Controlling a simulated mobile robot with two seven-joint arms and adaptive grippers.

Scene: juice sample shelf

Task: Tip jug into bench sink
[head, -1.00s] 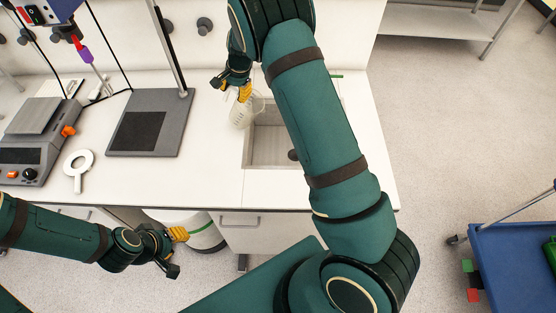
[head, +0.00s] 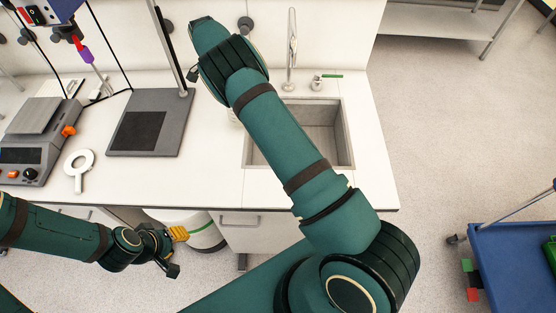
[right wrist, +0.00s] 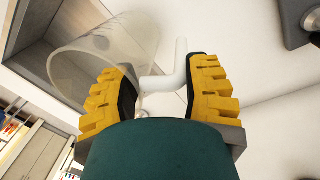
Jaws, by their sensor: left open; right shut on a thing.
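The clear jug (right wrist: 100,60) shows large in the right wrist view, its pale handle (right wrist: 178,75) between the yellow-padded fingers. My right gripper (right wrist: 160,88) is shut on that handle. The grey bench sink (head: 330,122) lies in the white bench, partly covered by my right arm in the head view. The sink (right wrist: 42,45) also shows behind the jug in the right wrist view. In the head view my arm hides the right gripper and most or all of the jug. I cannot tell what the jug contains. My left gripper (head: 177,252) is open and empty before the bench front.
A dark stand base (head: 150,122), a white ring-shaped item (head: 78,168) and a scale (head: 30,140) occupy the left bench. A blue cart (head: 515,260) stands at right.

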